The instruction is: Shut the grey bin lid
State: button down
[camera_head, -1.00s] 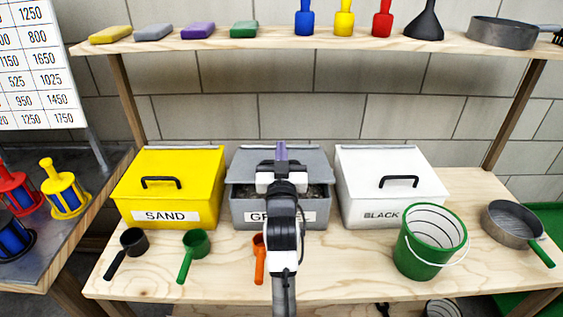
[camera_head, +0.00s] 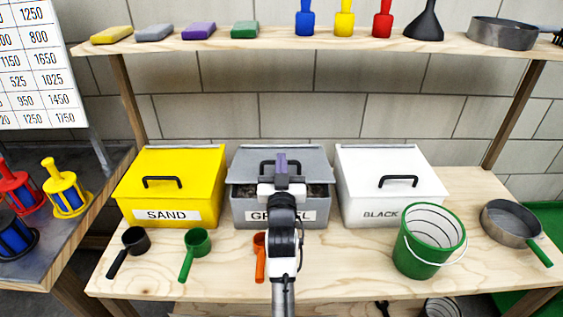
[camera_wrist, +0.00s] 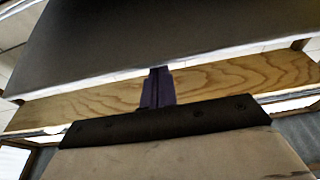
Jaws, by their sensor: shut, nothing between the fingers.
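The grey bin (camera_head: 248,212), labelled as gravel, stands in the middle of the bench. Its grey lid (camera_head: 248,169) is partly raised, and dark contents show in the gap below its front edge. A black handle on the lid shows behind my gripper. My gripper (camera_head: 281,160) is shut and empty in front of the lid, overlapping it in the head view; I cannot tell whether they touch. In the wrist view, the purple fingers (camera_wrist: 158,75) reach up to the lower edge of a large dark grey panel, probably the lid (camera_wrist: 160,35).
A yellow sand bin (camera_head: 178,183) stands to the left and a white bin (camera_head: 370,172) to the right, both closed. Scoops lie along the front, and a green bucket (camera_head: 428,240) stands front right. A wooden shelf (camera_head: 280,42) runs above.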

jog(key=f+b, duration=0.1)
jog(key=f, duration=0.1)
jog(key=s+f+b, duration=0.1)
jog(key=f+b, duration=0.2)
jog(key=f, duration=0.1)
jog(key=shift+s, duration=0.35)
